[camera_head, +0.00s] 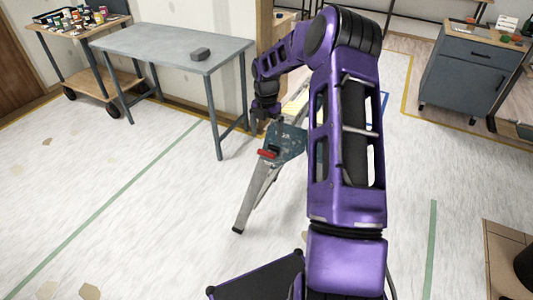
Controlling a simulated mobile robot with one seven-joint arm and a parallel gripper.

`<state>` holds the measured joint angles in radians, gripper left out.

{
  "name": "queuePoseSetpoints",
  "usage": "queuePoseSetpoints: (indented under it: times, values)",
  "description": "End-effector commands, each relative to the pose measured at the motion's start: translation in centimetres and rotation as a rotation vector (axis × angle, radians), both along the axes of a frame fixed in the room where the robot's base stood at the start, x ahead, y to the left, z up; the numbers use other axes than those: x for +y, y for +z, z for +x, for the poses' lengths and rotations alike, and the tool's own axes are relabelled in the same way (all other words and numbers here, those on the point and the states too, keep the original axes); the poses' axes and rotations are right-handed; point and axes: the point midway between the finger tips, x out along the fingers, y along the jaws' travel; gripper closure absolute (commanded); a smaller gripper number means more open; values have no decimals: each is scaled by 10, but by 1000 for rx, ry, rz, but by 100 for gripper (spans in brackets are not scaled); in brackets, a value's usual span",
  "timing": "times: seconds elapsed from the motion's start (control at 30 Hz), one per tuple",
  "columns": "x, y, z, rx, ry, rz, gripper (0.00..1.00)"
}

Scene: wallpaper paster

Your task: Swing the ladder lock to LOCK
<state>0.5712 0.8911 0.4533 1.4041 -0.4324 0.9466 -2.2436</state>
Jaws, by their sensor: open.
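The ladder (252,197) stands on the floor in the middle of the view, with a teal plate (289,146) at its top and metal legs below. A small red piece (268,154), which looks like the lock, sits on the left side of the teal plate. Any LOCK marking is too small to read. My gripper (266,118) is open, at the end of my purple arm, just above and left of the teal plate. I cannot tell whether it touches the ladder. My arm hides the ladder's right part.
A grey cabinet (466,78) stands at the back right. The floor left of the ladder is mostly clear.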

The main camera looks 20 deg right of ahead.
Motion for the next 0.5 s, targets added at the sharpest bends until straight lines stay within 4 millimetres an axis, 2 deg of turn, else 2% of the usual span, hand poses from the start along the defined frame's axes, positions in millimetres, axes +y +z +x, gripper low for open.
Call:
queuePoseSetpoints:
  times: [0.03,0.2,0.4,0.5]
  values:
    - [0,-13,0,3,1,0,0]
    - [1,-48,0,2,0,1,0]
    - [0,-75,0,0,0,0,0]
    - [0,-82,1,-1,0,-1,0]
